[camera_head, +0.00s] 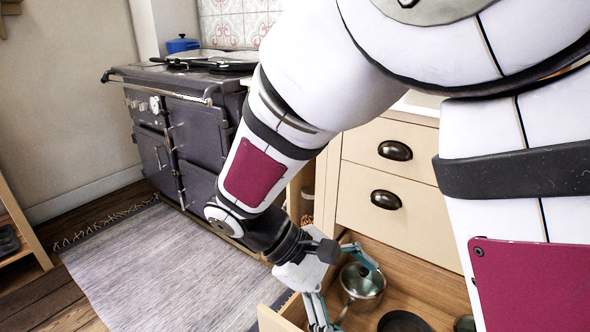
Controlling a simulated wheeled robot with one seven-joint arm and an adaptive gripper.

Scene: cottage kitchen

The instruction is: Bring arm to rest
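My arm reaches down from the top right across the middle of the view. My gripper (348,297) is at its lower end, over the left side of an open wooden drawer (425,284). Its two teal-tipped fingers are spread wide apart, so it is open. A shiny metal pot (361,288) sits in the drawer just beyond and between the fingers. I cannot tell whether a finger touches it. No held object shows. The lower fingertip is partly cut off by the bottom edge.
A dark round pan (403,321) lies in the drawer right of the pot. Cream drawers with dark cup handles (386,200) stand behind. A dark range cooker (185,130) with a blue pot (183,44) is at left. A grey rug (165,265) covers open floor.

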